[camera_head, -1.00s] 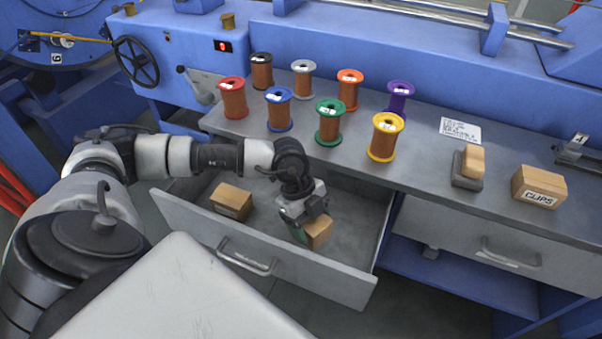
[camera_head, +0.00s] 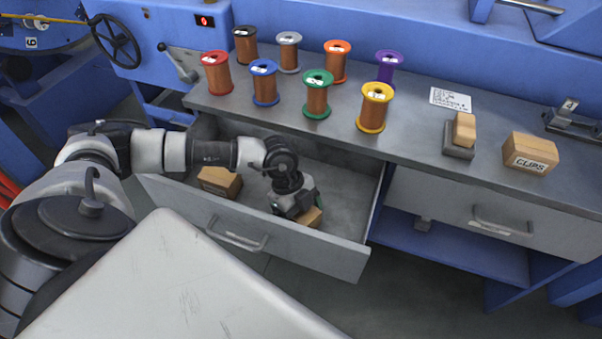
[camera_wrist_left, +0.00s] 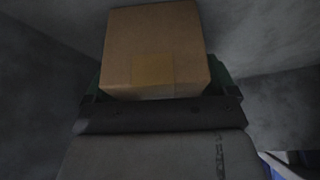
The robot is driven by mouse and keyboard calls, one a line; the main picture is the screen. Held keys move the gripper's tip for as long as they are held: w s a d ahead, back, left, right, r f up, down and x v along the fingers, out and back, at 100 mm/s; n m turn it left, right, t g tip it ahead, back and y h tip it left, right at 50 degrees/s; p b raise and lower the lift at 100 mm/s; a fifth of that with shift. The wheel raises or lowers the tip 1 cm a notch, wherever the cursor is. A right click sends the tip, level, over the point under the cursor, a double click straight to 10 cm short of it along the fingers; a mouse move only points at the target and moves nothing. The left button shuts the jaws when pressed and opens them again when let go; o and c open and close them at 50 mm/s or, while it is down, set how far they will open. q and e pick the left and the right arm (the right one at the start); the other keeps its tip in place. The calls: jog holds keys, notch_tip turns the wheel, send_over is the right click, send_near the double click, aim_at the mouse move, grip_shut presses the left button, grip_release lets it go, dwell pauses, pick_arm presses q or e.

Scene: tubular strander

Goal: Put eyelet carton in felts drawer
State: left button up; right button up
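The open felts drawer (camera_head: 330,238) extends from under the bench. My left gripper (camera_head: 306,212) is down inside it, toward its right half. It is at a small cardboard carton (camera_head: 312,217), partly hidden by the gripper in the head view. In the left wrist view the carton (camera_wrist_left: 155,45) sits between the fingers, with tape on its near face, and the gripper looks shut on it. Whether the carton touches the drawer floor I cannot tell. Another brown carton (camera_head: 219,181) lies at the drawer's left. My right gripper is not in view.
Several wire spools, such as the yellow one (camera_head: 375,107), stand on the bench top (camera_head: 420,125). A clips carton (camera_head: 529,153), a small block on a grey base (camera_head: 459,152) and a paper card (camera_head: 450,99) are to the right. A closed drawer (camera_head: 495,212) is right of the open one.

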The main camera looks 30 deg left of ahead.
pick_arm(q)
jog(key=p+v, duration=0.2)
jog(key=v, duration=0.4)
jog(key=shift+r, duration=0.35)
jog(key=shift+p+v, duration=0.45)
jog(key=shift+v, duration=2.3)
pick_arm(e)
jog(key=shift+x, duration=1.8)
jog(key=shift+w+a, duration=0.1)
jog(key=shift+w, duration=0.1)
